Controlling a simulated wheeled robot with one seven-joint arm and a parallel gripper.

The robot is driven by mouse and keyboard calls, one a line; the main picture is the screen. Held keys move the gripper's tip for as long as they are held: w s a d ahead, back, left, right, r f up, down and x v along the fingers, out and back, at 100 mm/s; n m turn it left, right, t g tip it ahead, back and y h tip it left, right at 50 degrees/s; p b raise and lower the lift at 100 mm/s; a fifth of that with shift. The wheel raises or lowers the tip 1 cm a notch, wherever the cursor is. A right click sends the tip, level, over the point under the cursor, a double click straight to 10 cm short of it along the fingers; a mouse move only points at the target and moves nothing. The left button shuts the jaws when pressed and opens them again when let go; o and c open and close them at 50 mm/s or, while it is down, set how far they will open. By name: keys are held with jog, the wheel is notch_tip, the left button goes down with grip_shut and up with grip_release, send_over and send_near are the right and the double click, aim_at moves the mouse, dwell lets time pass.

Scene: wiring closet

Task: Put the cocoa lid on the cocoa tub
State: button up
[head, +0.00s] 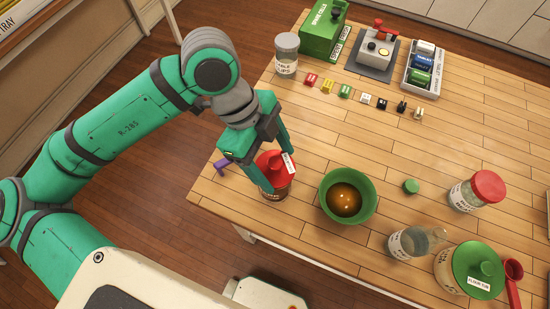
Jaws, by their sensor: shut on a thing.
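A red lid (270,164) with a raised knob and a white label sits between the fingers of my gripper (279,171), which is shut on it. The label is too small to read surely. Below the lid is a dark brown tub (277,192), the likely cocoa tub, standing near the table's front left edge. The lid is over the tub's mouth. I cannot tell whether it rests on the rim or is held just above. The fingers and lid hide much of the tub.
A green bowl (349,215) of brown liquid stands close right of the tub on the wooden table (330,140). Further right are a green cap (411,186), a red-lidded jar (487,187), a clear bottle (411,242) and a green-lidded tub (476,268). Several small coloured blocks line the back.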

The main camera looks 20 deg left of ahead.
aim_at(262, 162)
jog(key=shift+f, duration=0.75)
dwell(0.4)
jog(key=o, duration=0.9)
jog(key=shift+o, duration=0.6)
jog(key=o, duration=0.5)
jog(key=shift+r, duration=0.1)
jog(key=shift+v, duration=3.9)
